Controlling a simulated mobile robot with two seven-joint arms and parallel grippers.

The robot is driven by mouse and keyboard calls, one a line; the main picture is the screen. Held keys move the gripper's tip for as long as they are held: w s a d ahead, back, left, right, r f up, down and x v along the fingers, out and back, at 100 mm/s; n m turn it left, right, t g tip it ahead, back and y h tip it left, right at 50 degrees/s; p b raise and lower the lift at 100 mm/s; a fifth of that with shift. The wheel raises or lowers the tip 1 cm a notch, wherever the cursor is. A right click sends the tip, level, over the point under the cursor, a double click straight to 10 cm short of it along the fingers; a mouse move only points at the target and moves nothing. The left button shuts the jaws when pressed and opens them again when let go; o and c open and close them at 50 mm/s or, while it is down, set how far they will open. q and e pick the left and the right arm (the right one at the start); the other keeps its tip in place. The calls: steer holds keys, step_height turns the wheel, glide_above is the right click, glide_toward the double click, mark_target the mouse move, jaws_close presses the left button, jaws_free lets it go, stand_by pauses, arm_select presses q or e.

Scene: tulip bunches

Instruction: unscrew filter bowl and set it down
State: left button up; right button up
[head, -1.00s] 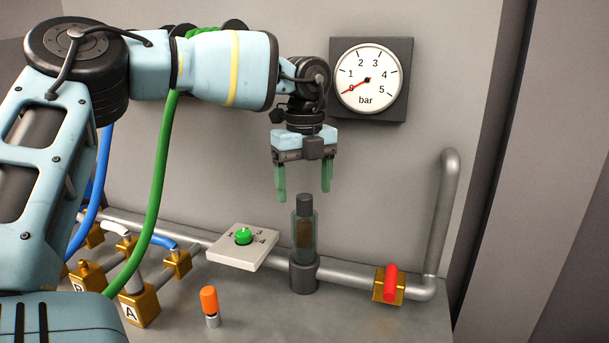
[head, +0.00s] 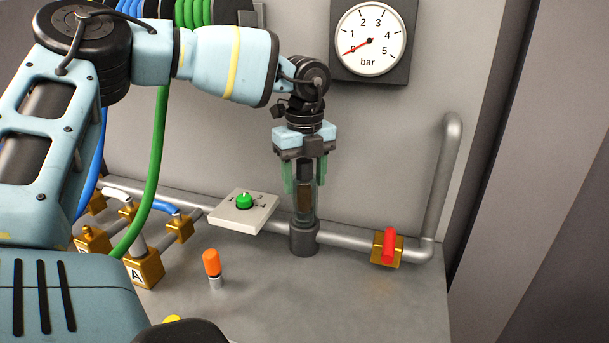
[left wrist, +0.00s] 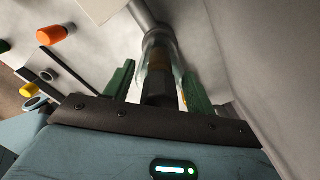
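The filter bowl (head: 305,203) is a clear upright cylinder with a brown element inside and a dark top. It stands in a dark grey round socket (head: 304,240) on the grey pipe. My left gripper (head: 306,186) points down over it, its green fingers on either side of the bowl's upper part. In the left wrist view the bowl (left wrist: 160,58) and its dark top lie between the fingers (left wrist: 158,88), and gaps show beside them, so the gripper looks open. My right gripper is not in view.
A white box with a green knob (head: 244,201) stands left of the bowl. A red-handled brass valve (head: 388,246) is on the pipe at right. An orange-topped peg (head: 212,265) stands in front. The pressure gauge (head: 369,40) reads near 0.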

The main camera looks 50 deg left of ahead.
arm_select(q)
steer(key=c, duration=0.6)
steer(key=shift+n+b, duration=0.4)
steer(key=shift+n, duration=0.5)
steer(key=shift+n+b, duration=0.35)
steer(key=shift+n, duration=1.35)
steer(key=shift+r, duration=0.1)
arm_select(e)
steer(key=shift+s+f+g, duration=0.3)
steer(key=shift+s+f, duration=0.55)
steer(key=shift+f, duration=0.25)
arm_select(q)
steer(key=shift+b, duration=0.3)
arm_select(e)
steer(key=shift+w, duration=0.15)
arm_select(q)
steer(key=shift+n+b, duration=0.4)
steer(key=shift+n, duration=0.5)
steer(key=n+b, duration=0.1)
steer(key=n, duration=0.2)
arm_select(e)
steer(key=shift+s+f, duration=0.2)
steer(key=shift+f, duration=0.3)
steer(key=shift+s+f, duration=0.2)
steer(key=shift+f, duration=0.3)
